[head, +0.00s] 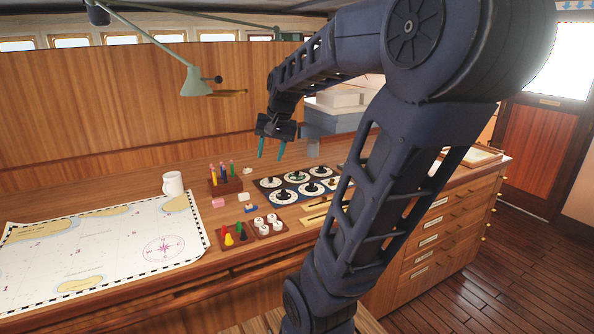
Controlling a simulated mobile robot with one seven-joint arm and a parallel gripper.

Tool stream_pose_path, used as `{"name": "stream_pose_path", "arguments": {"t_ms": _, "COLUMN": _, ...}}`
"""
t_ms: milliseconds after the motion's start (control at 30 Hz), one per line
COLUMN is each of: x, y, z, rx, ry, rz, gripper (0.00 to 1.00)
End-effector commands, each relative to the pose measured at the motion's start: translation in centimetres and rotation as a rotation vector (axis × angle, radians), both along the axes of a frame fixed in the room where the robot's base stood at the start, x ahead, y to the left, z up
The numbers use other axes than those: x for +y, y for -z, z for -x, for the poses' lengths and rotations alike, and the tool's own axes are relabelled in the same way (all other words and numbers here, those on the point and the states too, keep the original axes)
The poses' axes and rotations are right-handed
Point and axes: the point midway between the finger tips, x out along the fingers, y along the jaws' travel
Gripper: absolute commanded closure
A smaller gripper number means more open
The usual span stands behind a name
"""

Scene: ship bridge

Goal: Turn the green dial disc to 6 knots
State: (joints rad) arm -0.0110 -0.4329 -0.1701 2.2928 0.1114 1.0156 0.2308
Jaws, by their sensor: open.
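A dark dial panel (264,190) lies on the wooden desk, with several pale round dials that carry dark knobs. The dial in the middle of the back row (296,176) looks faintly greenish, but the picture is too small to be sure that it is the green disc. The numbers and pointers cannot be read. My gripper (271,158) is above and behind the panel, pointing down, with its two teal fingers apart and nothing between them. It touches no dial. My arm passes close to the panel's right end and may hide part of it.
A pen holder (226,186), a white mug (173,184) and a chart (95,245) lie left of the panel. Trays of small pieces (233,234) and white cups (268,226) stand in front. A lamp (195,82) hangs at upper left. Grey boxes (333,120) stand behind.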

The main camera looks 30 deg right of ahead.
Motion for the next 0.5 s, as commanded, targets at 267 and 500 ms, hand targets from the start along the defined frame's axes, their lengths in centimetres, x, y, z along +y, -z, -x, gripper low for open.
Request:
{"name": "stream_pose_path", "arguments": {"t_ms": 267, "x": -4.2, "y": 0.0, "z": -7.2, "rx": 0.089, "ry": 0.231, "rz": -0.100, "gripper": 0.57}}
{"name": "stream_pose_path", "arguments": {"t_ms": 500, "x": -8.2, "y": 1.1, "z": -13.1, "rx": 0.157, "ry": 0.433, "rz": -0.157, "gripper": 0.57}}
